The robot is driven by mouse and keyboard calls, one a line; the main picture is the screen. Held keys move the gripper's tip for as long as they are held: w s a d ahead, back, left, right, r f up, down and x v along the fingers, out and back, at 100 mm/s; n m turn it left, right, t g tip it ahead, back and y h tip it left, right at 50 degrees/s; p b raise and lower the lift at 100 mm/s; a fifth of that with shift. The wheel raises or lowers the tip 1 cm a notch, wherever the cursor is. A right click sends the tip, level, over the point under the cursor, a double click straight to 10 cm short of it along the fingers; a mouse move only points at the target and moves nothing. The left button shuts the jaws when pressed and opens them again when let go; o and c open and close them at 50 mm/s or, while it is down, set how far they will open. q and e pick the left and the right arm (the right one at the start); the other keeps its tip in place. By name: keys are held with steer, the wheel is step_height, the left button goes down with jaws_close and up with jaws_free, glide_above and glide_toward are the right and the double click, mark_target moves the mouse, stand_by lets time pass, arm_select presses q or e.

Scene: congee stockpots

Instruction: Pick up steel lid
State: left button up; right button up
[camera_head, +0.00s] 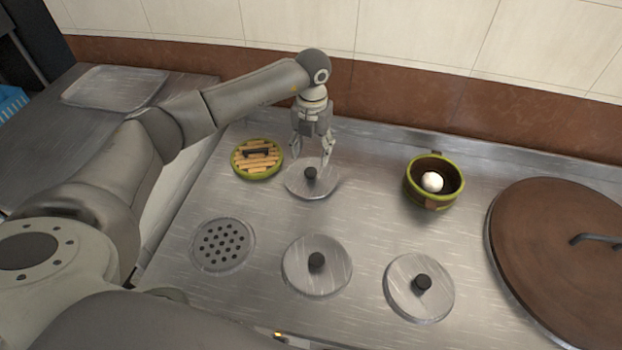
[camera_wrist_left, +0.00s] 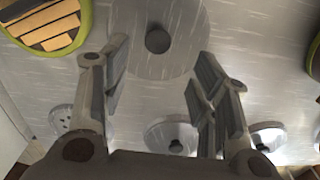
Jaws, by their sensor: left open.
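Three round steel lids with black knobs lie on the steel counter. The back lid (camera_head: 322,186) is under my left gripper (camera_head: 311,158); the other two are the front middle lid (camera_head: 332,279) and the front right lid (camera_head: 408,299). My left gripper is open, pointing down just above and behind the back lid's knob, with nothing between its fingers. In the left wrist view, the back lid (camera_wrist_left: 182,52) and its knob appear beyond the open fingers (camera_wrist_left: 155,90). My right gripper is in neither view.
A green-rimmed bamboo lid (camera_head: 257,173) lies left of the back lid. A green pot (camera_head: 421,197) holding a white round thing stands right. A perforated round plate (camera_head: 209,262) lies front left, and a large brown lid (camera_head: 548,240) far right. A tray (camera_head: 82,101) sits back left.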

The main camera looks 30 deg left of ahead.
mark_target(311, 171)
arm_select(q)
step_height(311, 171, down, 2)
steer(key=shift+b, duration=0.3)
steer(key=shift+w+f, duration=0.2)
steer(key=shift+f, duration=0.15)
steer(key=shift+f+b, duration=0.3)
steer(key=shift+b, duration=0.05)
step_height(311, 171, down, 4)
steer(key=b, duration=0.3)
steer(key=shift+s+a, duration=0.1)
steer(key=shift+a, duration=0.05)
steer(key=shift+f, duration=0.3)
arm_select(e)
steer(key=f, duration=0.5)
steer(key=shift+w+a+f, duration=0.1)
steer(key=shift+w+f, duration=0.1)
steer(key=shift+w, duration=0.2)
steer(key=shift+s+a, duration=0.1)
arm_select(q)
steer(key=c, duration=1.2)
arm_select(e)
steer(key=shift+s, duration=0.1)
